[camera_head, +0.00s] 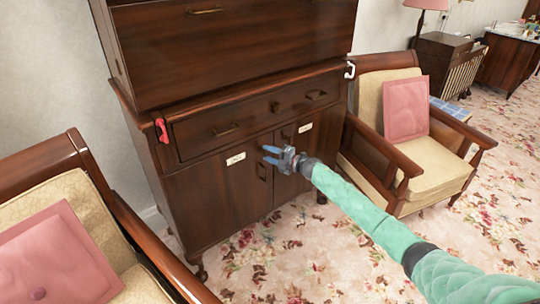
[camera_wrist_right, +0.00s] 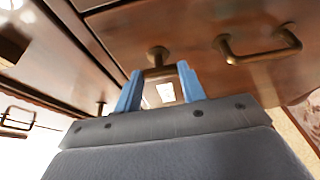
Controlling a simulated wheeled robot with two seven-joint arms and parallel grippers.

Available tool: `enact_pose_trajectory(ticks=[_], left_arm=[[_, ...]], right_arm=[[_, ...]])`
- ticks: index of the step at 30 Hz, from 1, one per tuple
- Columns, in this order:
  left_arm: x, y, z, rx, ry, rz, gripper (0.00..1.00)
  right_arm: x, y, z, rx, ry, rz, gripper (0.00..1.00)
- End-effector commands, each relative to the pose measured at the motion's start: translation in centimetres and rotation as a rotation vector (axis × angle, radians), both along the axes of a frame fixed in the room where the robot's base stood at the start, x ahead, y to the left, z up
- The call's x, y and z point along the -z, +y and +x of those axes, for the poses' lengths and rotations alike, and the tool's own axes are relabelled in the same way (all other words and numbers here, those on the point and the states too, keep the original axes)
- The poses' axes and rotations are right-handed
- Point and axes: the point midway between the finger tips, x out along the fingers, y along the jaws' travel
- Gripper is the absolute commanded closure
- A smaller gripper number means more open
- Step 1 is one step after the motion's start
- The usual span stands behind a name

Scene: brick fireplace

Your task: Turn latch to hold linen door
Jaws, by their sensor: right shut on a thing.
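The dark wooden cabinet (camera_head: 215,195) has two lower doors, each with a small white label. The lettering on the left label (camera_head: 236,158) and right label (camera_head: 305,127) is too small to read surely. My right gripper (camera_head: 272,155) is at the seam between the doors, its blue fingers against the front. In the right wrist view its fingers (camera_wrist_right: 157,85) are shut on a brass latch (camera_wrist_right: 158,58), one finger on each side. The latch's exact angle is hard to tell, and in the head view the gripper largely hides it. My left gripper is out of view.
A brass pull (camera_wrist_right: 257,45) is close beside the fingers. A drawer (camera_head: 250,118) is above the doors. A red bracket (camera_head: 161,130) and a white bracket (camera_head: 349,70) are on the cabinet's sides. Armchairs stand left (camera_head: 110,190) and right (camera_head: 445,170); flowered carpet (camera_head: 290,250) lies in front.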

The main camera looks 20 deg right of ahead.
Motion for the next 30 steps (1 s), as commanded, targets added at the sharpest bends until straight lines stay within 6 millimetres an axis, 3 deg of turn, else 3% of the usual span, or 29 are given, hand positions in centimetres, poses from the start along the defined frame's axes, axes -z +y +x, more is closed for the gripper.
enact_pose_trajectory(ticks=[1,4,16,30], left_arm=[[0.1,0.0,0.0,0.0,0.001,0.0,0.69],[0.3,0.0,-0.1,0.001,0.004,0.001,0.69],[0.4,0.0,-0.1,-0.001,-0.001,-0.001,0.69],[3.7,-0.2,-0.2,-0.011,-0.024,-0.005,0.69]], right_arm=[[0.2,0.1,-0.1,-0.002,0.001,0.0,0.56],[0.2,0.1,-0.1,-0.002,0.001,0.0,0.38],[0.2,-0.6,-0.6,0.001,0.001,-0.001,0.38],[0.2,-4.8,-5.3,-0.001,0.001,0.0,0.38]])
